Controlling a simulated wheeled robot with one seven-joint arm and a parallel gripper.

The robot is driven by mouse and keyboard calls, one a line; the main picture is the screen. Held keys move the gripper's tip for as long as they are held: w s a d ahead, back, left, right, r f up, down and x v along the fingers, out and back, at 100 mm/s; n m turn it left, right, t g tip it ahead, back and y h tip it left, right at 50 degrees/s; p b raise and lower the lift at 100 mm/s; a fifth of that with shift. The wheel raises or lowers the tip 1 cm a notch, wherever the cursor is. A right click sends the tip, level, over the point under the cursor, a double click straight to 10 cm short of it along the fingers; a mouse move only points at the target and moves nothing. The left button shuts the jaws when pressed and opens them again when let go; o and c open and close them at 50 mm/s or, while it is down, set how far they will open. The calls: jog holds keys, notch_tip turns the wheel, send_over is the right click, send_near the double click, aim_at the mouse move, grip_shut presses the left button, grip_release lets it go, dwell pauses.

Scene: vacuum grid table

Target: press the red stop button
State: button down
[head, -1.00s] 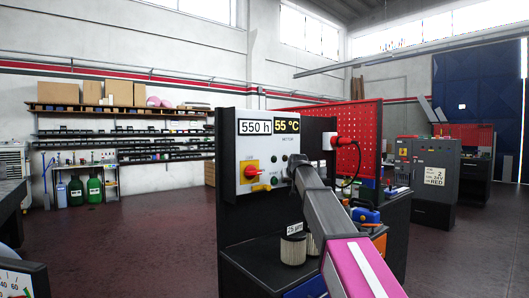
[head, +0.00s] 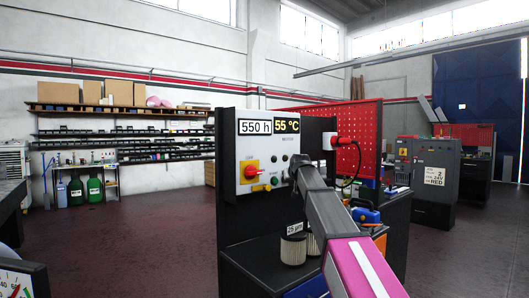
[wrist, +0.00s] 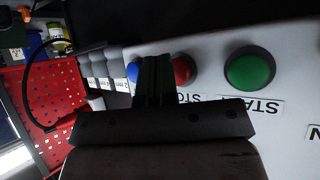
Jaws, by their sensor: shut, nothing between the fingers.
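The red stop button (wrist: 183,72) shows in the wrist view, partly covered by my gripper's fingers. My gripper (wrist: 157,62) is shut and empty, its tips over the panel between the red button and a blue button (wrist: 133,72). I cannot tell whether the tips touch the red button. The large green start button (wrist: 250,69) is on the other side of the red one. In the head view my gripper (head: 296,164) is up against the right part of the white control panel (head: 253,136) and hides the stop button.
A red-and-yellow rotary switch (head: 251,171) is on the panel's left part. A red plug (head: 345,141) with a black cable juts out to the right, near my arm. Filter cylinders (head: 292,249) stand below the panel. A red perforated board (head: 361,128) stands behind.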

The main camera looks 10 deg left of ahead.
jog(key=s+d, duration=0.4)
dwell(0.4)
dwell(0.5)
